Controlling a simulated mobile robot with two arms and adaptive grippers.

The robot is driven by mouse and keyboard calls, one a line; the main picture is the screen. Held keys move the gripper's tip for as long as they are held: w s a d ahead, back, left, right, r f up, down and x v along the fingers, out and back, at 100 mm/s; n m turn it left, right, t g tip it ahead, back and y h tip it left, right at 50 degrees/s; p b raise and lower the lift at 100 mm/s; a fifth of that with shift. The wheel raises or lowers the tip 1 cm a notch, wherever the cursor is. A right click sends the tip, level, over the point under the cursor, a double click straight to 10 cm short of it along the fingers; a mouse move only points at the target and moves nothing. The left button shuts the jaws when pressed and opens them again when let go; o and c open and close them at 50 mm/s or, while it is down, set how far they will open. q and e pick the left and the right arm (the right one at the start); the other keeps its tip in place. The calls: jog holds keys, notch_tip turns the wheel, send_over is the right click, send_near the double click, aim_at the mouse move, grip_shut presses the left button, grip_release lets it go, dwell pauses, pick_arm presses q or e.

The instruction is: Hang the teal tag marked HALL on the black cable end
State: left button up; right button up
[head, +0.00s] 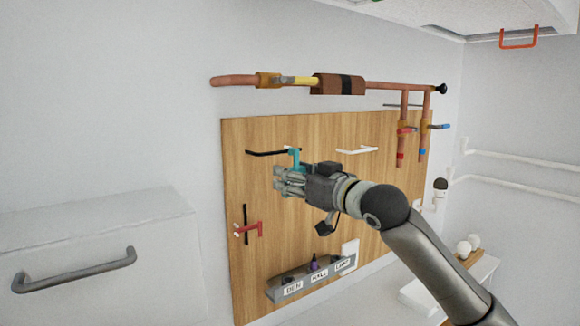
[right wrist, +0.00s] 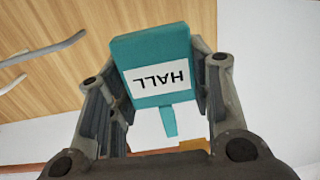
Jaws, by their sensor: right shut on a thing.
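My right gripper (head: 284,181) is in front of the wooden board, shut on the teal tag (head: 295,157). In the right wrist view the teal tag (right wrist: 150,50) sits between the fingers, its white HALL label upside down and its narrow stem pointing down the picture. In the head view the tag's top overlaps the right end of a horizontal black cable end (head: 268,153) on the board. I cannot tell whether they touch. A second black piece (head: 245,212) runs upright lower left, with a red tag (head: 248,230) at it. My left gripper is not in view.
A white cable end (head: 357,150) is to the right on the wooden board (head: 300,230). Below is a grey tray (head: 275,295) labelled DEN, HALL, LOFT. Copper pipes with valves (head: 380,86) cross above. A white cabinet (head: 100,235) stands left.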

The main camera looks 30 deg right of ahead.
jog(key=shift+s+d+r, duration=0.1)
jog(key=shift+r, duration=0.1)
jog(key=shift+r, duration=0.1)
jog(key=shift+w+p, duration=0.45)
jog(key=shift+p, duration=0.2)
jog(key=shift+w+a+p, duration=0.2)
jog(key=shift+w+p, duration=0.6)
jog(key=shift+w, duration=0.35)
jog(key=shift+w+a+p, duration=0.2)
jog(key=shift+w+p, duration=0.55)
jog(key=shift+w, duration=0.45)
jog(key=shift+w+a+p, duration=0.2)
jog(key=shift+w+p, duration=0.6)
jog(key=shift+w, duration=0.35)
jog(key=shift+p, duration=0.45)
jog(key=shift+f+b, duration=0.4)
jog(key=shift+f, duration=0.45)
